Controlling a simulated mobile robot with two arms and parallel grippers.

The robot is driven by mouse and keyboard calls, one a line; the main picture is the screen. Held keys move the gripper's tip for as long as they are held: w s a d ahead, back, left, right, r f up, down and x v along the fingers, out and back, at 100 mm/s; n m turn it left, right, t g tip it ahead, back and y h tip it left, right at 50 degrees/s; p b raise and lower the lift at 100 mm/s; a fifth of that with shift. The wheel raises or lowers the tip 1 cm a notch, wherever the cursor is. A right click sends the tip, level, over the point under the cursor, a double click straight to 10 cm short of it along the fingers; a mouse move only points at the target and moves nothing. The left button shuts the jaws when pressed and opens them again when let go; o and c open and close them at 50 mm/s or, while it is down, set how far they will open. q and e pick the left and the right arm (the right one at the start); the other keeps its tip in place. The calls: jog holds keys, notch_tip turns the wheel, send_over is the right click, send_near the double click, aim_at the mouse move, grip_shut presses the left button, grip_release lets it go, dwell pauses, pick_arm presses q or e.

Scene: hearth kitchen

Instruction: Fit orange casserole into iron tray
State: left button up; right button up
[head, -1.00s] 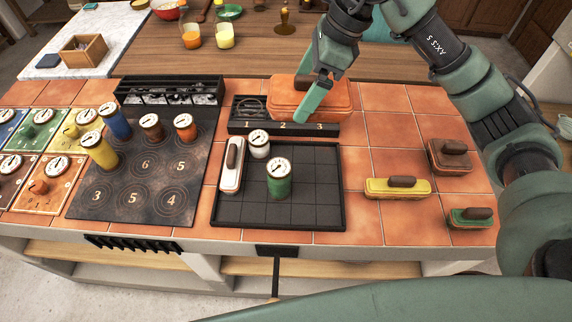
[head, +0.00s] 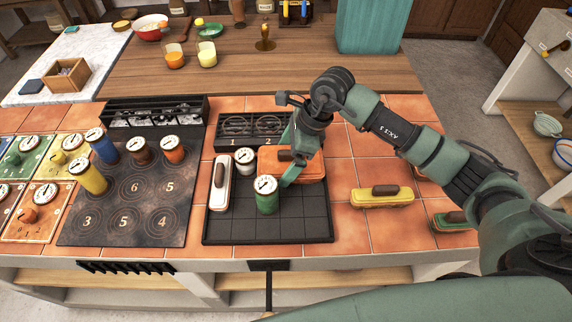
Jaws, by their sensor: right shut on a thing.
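The orange casserole (head: 312,165) is a long orange block with a dark brown handle, over the back right part of the iron tray (head: 305,226). My right gripper (head: 292,166) is shut on it from above. I cannot tell whether its underside touches the tray. The tray is black with a square grid. A white casserole (head: 220,184) stands lengthwise along its left side. A white canister (head: 244,160) and a green canister (head: 266,197) with dial tops stand to its right. The green one is close in front of the orange casserole. My left gripper is out of view.
A yellow casserole (head: 382,198) and a green one (head: 452,221) lie on the tiles at the right, the latter partly behind my arm. A dark numbered rack (head: 222,145) stands behind the tray. The tray's front right cells are free.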

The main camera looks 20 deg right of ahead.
aim_at(286, 168)
notch_tip(286, 168, down, 3)
jog(key=shift+f, duration=0.1)
jog(key=shift+f, duration=0.15)
jog(key=o, duration=1.7)
